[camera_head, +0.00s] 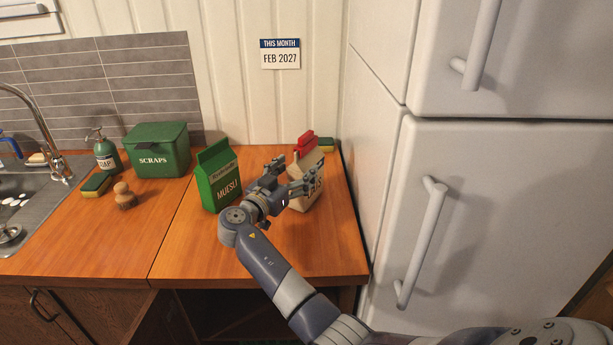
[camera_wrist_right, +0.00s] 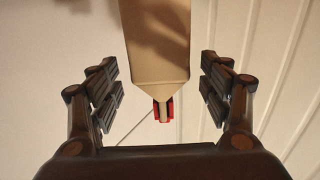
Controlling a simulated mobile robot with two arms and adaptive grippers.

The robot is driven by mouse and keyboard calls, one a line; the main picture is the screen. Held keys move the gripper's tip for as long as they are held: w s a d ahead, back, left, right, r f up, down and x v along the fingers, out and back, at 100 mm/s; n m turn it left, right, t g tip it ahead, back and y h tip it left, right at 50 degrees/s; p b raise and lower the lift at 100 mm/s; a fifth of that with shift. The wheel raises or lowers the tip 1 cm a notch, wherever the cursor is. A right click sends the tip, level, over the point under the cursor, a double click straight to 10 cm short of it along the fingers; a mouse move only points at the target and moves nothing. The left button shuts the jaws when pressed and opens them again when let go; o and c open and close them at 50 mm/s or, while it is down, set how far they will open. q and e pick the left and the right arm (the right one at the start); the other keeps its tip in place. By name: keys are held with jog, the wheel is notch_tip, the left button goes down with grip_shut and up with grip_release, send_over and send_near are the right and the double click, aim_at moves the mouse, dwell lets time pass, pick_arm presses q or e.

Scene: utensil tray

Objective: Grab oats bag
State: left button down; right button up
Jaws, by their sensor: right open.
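The oats bag (camera_head: 311,190) is a pale beige bag with a red clip (camera_head: 305,144) at its top. It stands upright on the right part of the wooden counter, partly hidden behind my right gripper (camera_head: 292,174). My right gripper is open, its fingers spread in front of the bag. In the right wrist view the beige bag (camera_wrist_right: 158,45) shows between the two open fingers (camera_wrist_right: 162,88), with the red clip (camera_wrist_right: 170,108) at its narrow end. I cannot tell whether any finger touches it. My left gripper is not in view.
A green muesli box (camera_head: 217,178) stands close left of my right gripper. A green scraps bin (camera_head: 158,152), soap bottle (camera_head: 105,152) and sponge (camera_head: 96,185) are farther left. The white fridge (camera_head: 500,210) borders the counter on the right. The front counter (camera_head: 190,255) is clear.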

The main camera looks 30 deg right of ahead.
aim_at(306, 161)
jog(key=shift+w+d, duration=0.2)
jog(key=shift+d, duration=0.15)
jog(key=p+x, duration=0.2)
jog(key=x, duration=0.2)
jog(key=shift+w+d+p, duration=0.2)
jog(key=shift+d+p, duration=0.1)
jog(key=shift+p, duration=0.05)
jog(key=shift+w+d+f, duration=0.15)
jog(key=shift+d, duration=0.1)
jog(key=shift+a, duration=0.1)
jog(key=shift+c, duration=0.3)
grip_shut()
